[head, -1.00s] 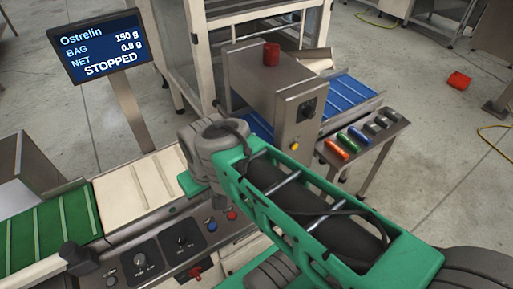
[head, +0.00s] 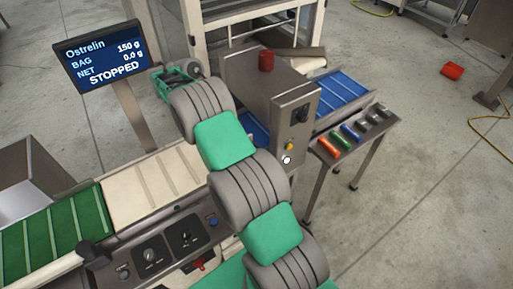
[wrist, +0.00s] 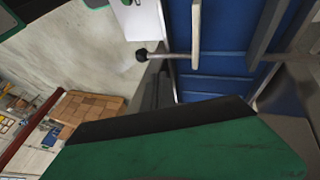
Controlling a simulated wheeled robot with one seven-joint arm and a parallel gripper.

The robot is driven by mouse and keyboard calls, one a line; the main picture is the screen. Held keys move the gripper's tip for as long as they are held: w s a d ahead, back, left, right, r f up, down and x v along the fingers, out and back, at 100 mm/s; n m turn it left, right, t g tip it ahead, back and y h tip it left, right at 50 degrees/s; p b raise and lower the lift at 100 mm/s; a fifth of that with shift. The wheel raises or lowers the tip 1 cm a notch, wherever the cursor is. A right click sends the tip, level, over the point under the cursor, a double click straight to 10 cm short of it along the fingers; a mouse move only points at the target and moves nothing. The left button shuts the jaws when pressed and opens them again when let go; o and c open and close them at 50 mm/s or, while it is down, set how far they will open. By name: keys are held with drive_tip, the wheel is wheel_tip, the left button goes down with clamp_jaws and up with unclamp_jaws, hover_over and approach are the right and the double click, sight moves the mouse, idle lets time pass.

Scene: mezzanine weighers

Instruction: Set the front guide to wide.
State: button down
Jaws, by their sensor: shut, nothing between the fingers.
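The guide's hardware shows best in the wrist view: a pale rail (wrist: 196,36) and a grey rail (wrist: 266,32) run over a blue belt (wrist: 225,82), with a thin cross rod (wrist: 175,56) ending in a dark knob (wrist: 141,54). I cannot tell which rail is the front guide, or its setting. My gripper (head: 175,84) is at the end of the raised arm, beyond the cream belt, right of the display screen. It is shut and empty, apart from the rails. A large green and black part of mine fills the lower wrist view.
The display screen (head: 101,60) reads STOPPED. A steel cabinet (head: 268,98) with a red lamp (head: 266,61) stands across the line. The cream belt (head: 150,192) and green belt (head: 55,235) are empty. A side shelf (head: 366,124) holds several coloured pieces. A red object (head: 453,70) lies on the floor.

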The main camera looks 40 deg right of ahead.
drive_tip(key=b+x, duration=0.2)
drive_tip(key=x, duration=0.8)
drive_tip(key=shift+s+f+b, duration=0.1)
drive_tip(key=shift+s+b, duration=0.15)
drive_tip(key=shift+b, duration=0.05)
drive_tip(key=s, duration=0.1)
drive_tip(key=s+f, duration=0.1)
drive_tip(key=s, duration=0.1)
drive_tip(key=shift+s+d+f+p, duration=0.15)
drive_tip(key=shift+d+p, duration=0.05)
drive_tip(key=shift+p, duration=0.15)
